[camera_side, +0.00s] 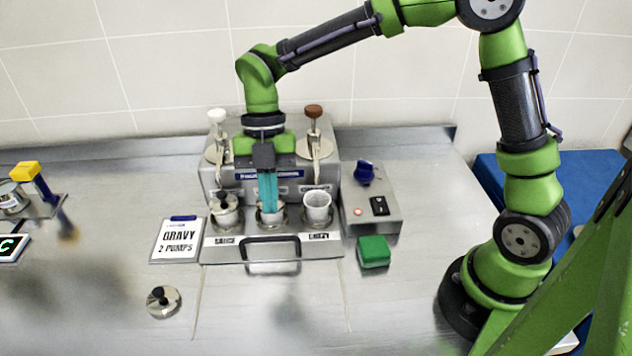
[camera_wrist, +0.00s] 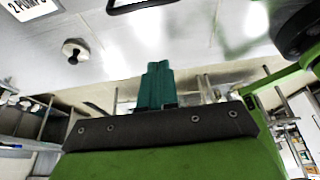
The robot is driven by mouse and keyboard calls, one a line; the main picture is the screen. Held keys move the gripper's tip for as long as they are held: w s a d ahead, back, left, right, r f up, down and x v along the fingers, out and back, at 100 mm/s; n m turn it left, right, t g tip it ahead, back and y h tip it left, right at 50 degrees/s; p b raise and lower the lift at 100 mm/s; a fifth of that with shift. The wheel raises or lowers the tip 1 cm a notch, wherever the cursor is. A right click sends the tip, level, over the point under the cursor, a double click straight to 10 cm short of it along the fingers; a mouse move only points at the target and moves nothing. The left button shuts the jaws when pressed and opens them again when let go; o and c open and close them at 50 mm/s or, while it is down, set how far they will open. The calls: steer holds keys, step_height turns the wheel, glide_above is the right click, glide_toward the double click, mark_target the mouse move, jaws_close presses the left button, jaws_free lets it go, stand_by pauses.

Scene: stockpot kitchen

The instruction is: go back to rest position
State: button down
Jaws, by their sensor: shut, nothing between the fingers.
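My gripper (camera_side: 269,208) has teal fingers that are closed together and point down. In the side view the fingertips are at the middle cup (camera_side: 270,215) of the steel dispenser (camera_side: 209,185); I cannot tell whether they are inside it or in front of it. The fingers also show in the wrist view (camera_wrist: 155,88), side by side with nothing between them. The left cup (camera_side: 224,212) has a lid with a black knob. The right cup (camera_side: 317,206) is open and pale inside.
A control box (camera_side: 355,228) with a blue knob stands right of the dispenser, a green block (camera_side: 374,251) before it. A gravy sign (camera_side: 178,240) and a loose lid (camera_side: 163,301) lie left. Pumps with a white (camera_side: 217,116) and a brown knob (camera_side: 313,111) rise behind.

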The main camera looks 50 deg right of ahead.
steer(key=s+d+r+m+t, duration=0.4)
steer(key=s+d+m+t, duration=0.1)
steer(key=m, duration=1)
steer(key=s+d+r+m+t+h, duration=0.1)
steer(key=s+d+r+m+t, duration=0.4)
steer(key=m, duration=1.1)
steer(key=shift+s+d, duration=1.05)
steer(key=shift+d, duration=1.15)
